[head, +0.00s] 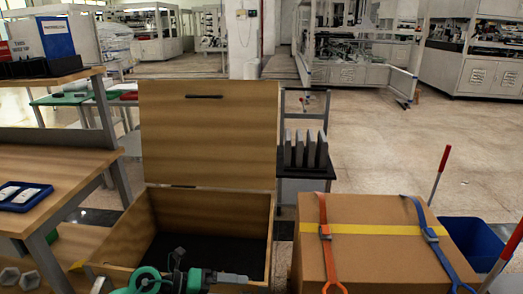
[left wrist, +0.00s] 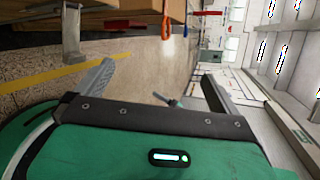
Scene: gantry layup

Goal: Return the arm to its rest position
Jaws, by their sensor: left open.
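My left gripper (left wrist: 157,72) shows in the left wrist view with its two fingers wide apart and nothing between them. In the head view, green and dark arm parts of mine (head: 192,279) lie low across the front of an open wooden chest (head: 170,280); the jaws cannot be made out there. The chest's lid (head: 208,130) stands upright, and its dark inside looks empty. My right gripper cannot be made out in either view.
A cardboard box (head: 375,262) with orange and blue straps stands right of the chest, with a blue bin (head: 470,243) beyond it. A wooden workbench (head: 75,165) with a blue tray (head: 22,196) is at left. A dark rack (head: 303,185) stands behind. Open floor lies at back right.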

